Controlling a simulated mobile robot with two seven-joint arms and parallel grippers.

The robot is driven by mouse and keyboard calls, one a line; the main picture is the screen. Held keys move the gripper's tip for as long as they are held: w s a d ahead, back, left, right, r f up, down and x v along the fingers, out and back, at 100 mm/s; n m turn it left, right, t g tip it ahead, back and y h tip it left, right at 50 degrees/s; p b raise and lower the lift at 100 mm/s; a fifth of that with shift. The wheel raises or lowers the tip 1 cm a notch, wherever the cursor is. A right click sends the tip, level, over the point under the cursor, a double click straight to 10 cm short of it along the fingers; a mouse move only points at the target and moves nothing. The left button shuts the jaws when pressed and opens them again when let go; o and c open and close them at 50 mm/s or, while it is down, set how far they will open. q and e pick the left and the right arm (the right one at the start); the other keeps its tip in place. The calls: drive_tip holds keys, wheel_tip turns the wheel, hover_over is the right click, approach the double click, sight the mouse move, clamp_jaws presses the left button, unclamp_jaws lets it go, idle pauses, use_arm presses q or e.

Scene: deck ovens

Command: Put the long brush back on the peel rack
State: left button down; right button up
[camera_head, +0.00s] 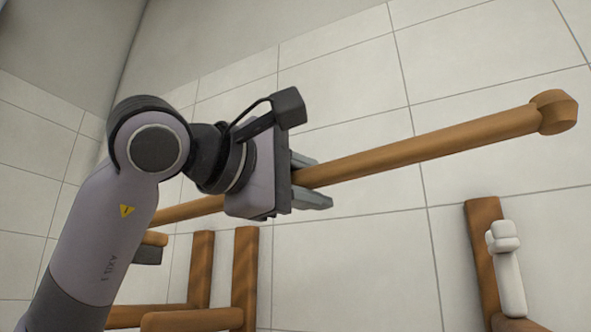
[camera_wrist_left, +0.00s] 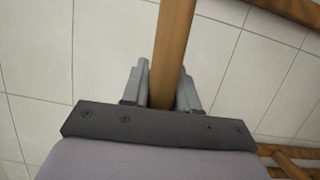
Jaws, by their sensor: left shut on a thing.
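The long brush (camera_head: 430,147) is a brown wooden pole with a knobbed end at the right. It slants across the head view, rising to the right, in front of the tiled wall. My left gripper (camera_head: 312,181) is shut around the pole, which also runs between the fingers in the left wrist view (camera_wrist_left: 172,50). A wooden block with a dark underside (camera_head: 148,252), seemingly the brush head, shows at the pole's lower left, partly behind my arm. Wooden posts, seemingly the peel rack (camera_head: 245,270), stand below the pole. My right gripper is not in view.
Another wooden post (camera_head: 482,250) stands at the lower right, with a white fitting (camera_head: 507,265) beside it. Wooden bars cross the upper right (camera_wrist_left: 285,10) and lower right of the left wrist view. The tiled wall (camera_head: 345,75) lies behind; its distance is unclear.

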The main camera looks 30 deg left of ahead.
use_arm(q)
drive_tip(key=w+p, duration=0.4)
drive_tip(key=w, duration=0.7)
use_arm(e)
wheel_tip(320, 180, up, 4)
use_arm(q)
wheel_tip(320, 180, down, 7)
drive_tip(key=b, duration=0.5)
drive_tip(key=shift+w+d+r+y+b, duration=0.2)
drive_tip(key=shift+d+y+b, duration=0.05)
drive_tip(key=shift+y+b, duration=0.05)
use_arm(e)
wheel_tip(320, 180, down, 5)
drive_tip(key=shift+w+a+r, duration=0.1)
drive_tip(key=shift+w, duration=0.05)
use_arm(q)
drive_tip(key=c, duration=0.8)
unclamp_jaws()
drive_tip(key=shift+n, duration=0.3)
drive_tip(key=shift+f, duration=0.1)
drive_tip(key=b+v, duration=0.2)
drive_tip(key=v, duration=0.5)
drive_tip(key=shift+s, duration=0.1)
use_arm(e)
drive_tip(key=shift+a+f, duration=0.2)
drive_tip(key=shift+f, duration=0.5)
